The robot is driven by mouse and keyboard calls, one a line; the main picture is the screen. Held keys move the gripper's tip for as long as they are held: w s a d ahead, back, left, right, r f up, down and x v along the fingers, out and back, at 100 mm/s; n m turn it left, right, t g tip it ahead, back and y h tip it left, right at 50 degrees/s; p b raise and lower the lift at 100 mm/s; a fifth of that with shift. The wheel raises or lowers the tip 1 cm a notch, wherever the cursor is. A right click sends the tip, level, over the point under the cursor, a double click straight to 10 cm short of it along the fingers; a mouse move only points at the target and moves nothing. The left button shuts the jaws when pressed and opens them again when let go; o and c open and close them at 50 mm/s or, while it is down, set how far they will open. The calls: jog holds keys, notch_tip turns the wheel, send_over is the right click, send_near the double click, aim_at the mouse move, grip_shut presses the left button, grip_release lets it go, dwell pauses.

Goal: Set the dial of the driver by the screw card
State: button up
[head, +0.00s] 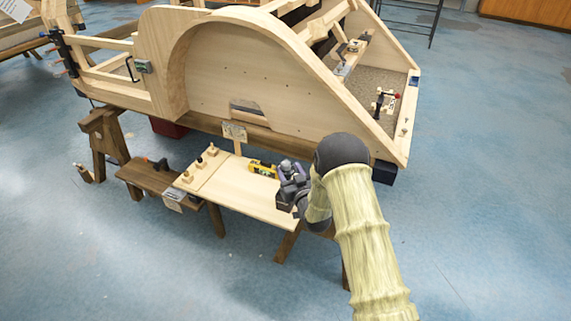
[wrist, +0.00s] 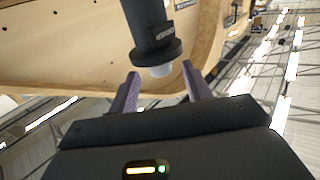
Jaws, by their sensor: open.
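In the wrist view a dark cylindrical tool, which looks like the driver (wrist: 152,28), comes down from the top. It has a wide dark collar and a pale end. My open gripper (wrist: 160,70) has one purple finger on each side of this pale end, with gaps visible; I cannot tell any contact. In the head view my gripper (head: 291,172) is at the right part of the pale bench top (head: 235,190), and the driver is hard to separate from it there. A small card (head: 234,131) stands on a post at the bench's back edge; its print is unreadable.
A yellow and black tool (head: 263,169) lies left of my gripper. Several small knobbed blocks stand on the bench's left end. A lower brown bench (head: 150,178) adjoins at left. The large wooden bodyframe (head: 215,70) rises behind. The blue floor is open in front.

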aim_at(285, 167)
jog(key=shift+x, duration=1.95)
jog(key=shift+c, duration=0.4)
jog(key=c, duration=0.9)
jog(key=shift+m+h+b, duration=0.3)
jog(key=shift+h, duration=0.1)
jog(key=shift+a+f+m+t+h+b, duration=0.15)
jog(key=shift+m+t+h+b, duration=0.5)
jog(key=shift+h, duration=0.55)
jog(key=shift+m+h+b, duration=0.45)
jog(key=shift+m+h, duration=0.3)
jog(key=shift+h, duration=0.15)
jog(key=shift+d+m+h, duration=0.2)
jog(key=shift+m+h, duration=0.3)
jog(key=shift+h, duration=0.3)
jog(key=shift+a, duration=0.1)
